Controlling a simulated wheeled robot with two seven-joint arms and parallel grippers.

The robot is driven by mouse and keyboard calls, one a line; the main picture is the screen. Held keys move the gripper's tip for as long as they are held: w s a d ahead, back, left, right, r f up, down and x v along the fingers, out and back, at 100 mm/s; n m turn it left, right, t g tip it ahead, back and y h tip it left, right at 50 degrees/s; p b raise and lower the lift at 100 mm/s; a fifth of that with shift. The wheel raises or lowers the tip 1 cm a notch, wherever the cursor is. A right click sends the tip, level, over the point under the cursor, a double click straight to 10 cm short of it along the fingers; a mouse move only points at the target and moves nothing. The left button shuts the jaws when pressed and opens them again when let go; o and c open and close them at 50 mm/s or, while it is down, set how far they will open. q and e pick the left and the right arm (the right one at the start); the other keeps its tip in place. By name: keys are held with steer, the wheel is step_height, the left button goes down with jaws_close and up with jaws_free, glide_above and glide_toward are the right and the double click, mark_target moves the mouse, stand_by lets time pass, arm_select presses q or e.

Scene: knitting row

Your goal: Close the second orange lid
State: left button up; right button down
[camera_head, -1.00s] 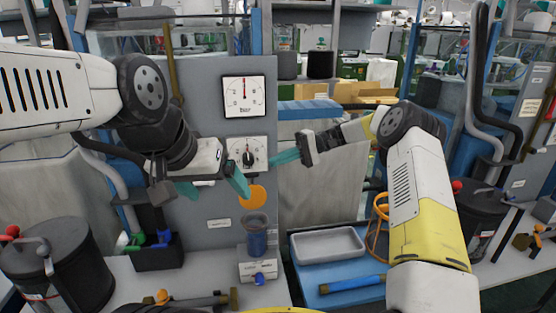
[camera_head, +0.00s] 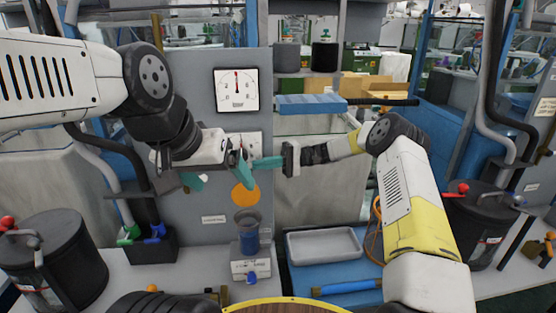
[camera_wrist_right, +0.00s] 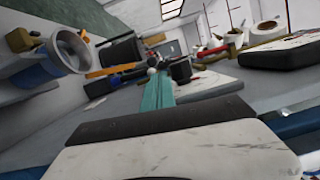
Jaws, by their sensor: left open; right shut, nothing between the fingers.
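An orange round lid (camera_head: 245,194) shows as a flat disc in front of the grey panel (camera_head: 205,130), above a blue-grey cup (camera_head: 249,233). No second orange lid can be made out for certain. My left gripper (camera_head: 219,178) is open in front of the panel, its teal fingers apart, one just above the disc. My right gripper (camera_head: 264,163) is shut and empty, pointing left beside the left gripper's right finger; whether they touch I cannot tell. In the right wrist view its teal fingers (camera_wrist_right: 158,92) are together, with an orange bar-like thing (camera_wrist_right: 115,70) to their left.
A grey tray (camera_head: 324,245) lies on the blue surface at right. Black canisters stand at left (camera_head: 50,265) and right (camera_head: 478,225).

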steer(key=shift+x, duration=0.9)
steer(key=s+d+n+t+h, duration=0.1)
steer(key=s+d+n, duration=0.1)
steer(key=s+n, duration=0.7)
steer(key=s+d+f+n+t, duration=0.1)
steer(key=s+f+n+t, duration=0.2)
steer(key=s+f+n, duration=0.4)
steer(key=shift+s+d+f+n+t, duration=0.3)
steer(key=shift+s+f, duration=0.35)
steer(key=shift+f, duration=0.8)
